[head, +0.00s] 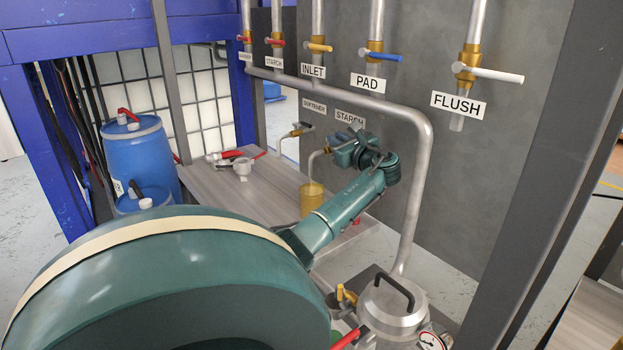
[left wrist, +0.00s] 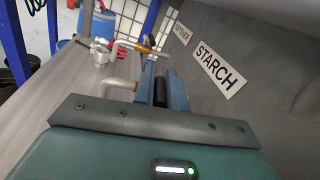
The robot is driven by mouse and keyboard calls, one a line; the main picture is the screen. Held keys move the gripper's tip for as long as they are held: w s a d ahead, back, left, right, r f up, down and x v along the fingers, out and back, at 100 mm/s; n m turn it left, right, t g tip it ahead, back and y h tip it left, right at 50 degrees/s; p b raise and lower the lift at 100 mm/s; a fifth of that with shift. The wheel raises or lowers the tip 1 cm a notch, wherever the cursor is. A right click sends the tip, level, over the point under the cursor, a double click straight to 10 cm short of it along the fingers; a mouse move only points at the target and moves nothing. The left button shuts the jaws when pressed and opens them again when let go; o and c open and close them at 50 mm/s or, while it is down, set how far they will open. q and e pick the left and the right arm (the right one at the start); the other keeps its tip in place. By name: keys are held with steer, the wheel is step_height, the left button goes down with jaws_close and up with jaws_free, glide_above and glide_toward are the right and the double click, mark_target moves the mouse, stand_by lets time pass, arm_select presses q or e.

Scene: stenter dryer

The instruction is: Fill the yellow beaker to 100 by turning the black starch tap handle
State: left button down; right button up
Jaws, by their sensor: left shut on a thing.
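The yellow beaker (head: 311,200) stands upright on the grey bench under the starch tap spout (head: 312,163). Its fill level and scale cannot be read from here. My left gripper (head: 330,144) is at the starch tap, just below the STARCH label (head: 350,118) on the panel. In the left wrist view, the black starch tap handle (left wrist: 160,93) is between the two blue-grey fingers, and the gripper is shut on it. The bent spout also shows in that view (left wrist: 118,84), left of the fingers. My right gripper is not in view.
The softener tap (head: 298,130) is left of the starch tap. Red-handled tools and a small light cup (head: 243,166) lie on the bench (head: 270,190). A thick pipe (head: 418,190) runs down right of my gripper. A lidded metal pot (head: 393,305) stands in front. Blue drums (head: 143,160) stand at left.

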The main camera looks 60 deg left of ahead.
arm_select(q)
steer(key=shift+w+f+n+g, duration=0.15)
steer(key=shift+n+g, duration=0.25)
steer(key=shift+g, duration=0.2)
steer(key=shift+w+n+g+b, duration=0.2)
steer(key=shift+n+g+b, duration=0.6)
steer(key=shift+g, duration=0.3)
steer(key=c, duration=1.4)
jaws_free()
steer(key=shift+w+a, duration=0.1)
steer(key=shift+c, duration=0.2)
